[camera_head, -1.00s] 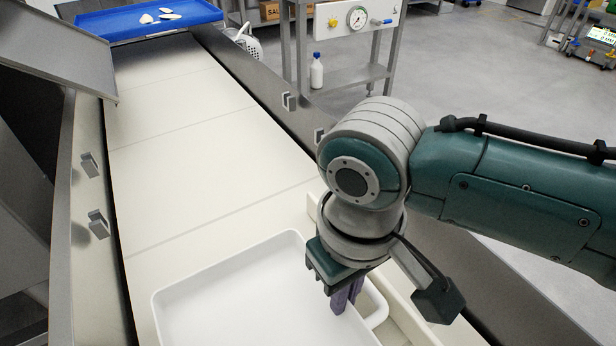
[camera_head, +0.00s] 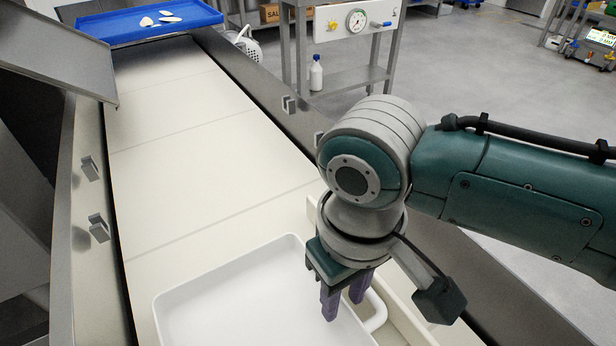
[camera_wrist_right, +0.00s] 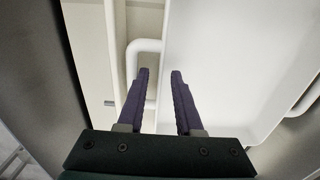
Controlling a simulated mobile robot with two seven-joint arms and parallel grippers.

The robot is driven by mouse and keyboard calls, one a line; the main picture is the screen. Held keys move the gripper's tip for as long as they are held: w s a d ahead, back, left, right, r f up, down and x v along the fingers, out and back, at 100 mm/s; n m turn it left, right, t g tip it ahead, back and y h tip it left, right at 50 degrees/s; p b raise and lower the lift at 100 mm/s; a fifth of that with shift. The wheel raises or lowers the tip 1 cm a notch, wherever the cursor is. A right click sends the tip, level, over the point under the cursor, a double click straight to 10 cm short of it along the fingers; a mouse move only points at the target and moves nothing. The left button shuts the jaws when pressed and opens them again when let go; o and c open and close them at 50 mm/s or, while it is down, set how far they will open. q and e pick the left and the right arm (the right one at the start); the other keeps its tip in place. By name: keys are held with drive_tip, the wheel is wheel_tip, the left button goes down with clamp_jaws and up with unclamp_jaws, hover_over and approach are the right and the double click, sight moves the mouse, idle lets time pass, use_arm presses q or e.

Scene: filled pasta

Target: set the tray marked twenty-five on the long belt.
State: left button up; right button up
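A white, shallow, empty tray (camera_head: 235,300) lies on the cream long belt (camera_head: 190,150) at the bottom of the head view, its near part cut off by the frame. I see no number on it. Its right-hand loop handle (camera_head: 379,313) also shows in the right wrist view (camera_wrist_right: 143,45). My right gripper (camera_head: 343,303) is at the tray's right rim beside the handle, fingers pointing down. In the right wrist view its purple fingers (camera_wrist_right: 160,74) are apart, on either side of the rim, with nothing pinched. My left gripper is out of view.
A blue tray (camera_head: 140,32) with several pale pieces stands at the belt's far end. Metal side rails (camera_head: 265,82) with small brackets edge the belt. A tilted grey panel (camera_head: 60,55) overhangs the upper left. The belt's middle is clear.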

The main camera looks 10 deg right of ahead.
wheel_tip(320, 180, up, 12)
drive_tip(key=f+p, duration=0.1)
drive_tip(key=p, duration=0.3)
drive_tip(key=s+a+t+y, duration=0.1)
drive_tip(key=s+a+y, duration=0.15)
drive_tip(key=s, duration=0.25)
drive_tip(key=s+d+r+m+t+h, duration=0.1)
drive_tip(key=s+d+r+t+h, duration=0.1)
drive_tip(key=s+d, duration=0.5)
drive_tip(key=d, duration=0.4)
drive_tip(key=shift+d+r+m+t, duration=0.2)
drive_tip(key=shift+d+m+t, duration=0.05)
drive_tip(key=shift+m+t, duration=0.05)
drive_tip(key=shift+s, duration=0.1)
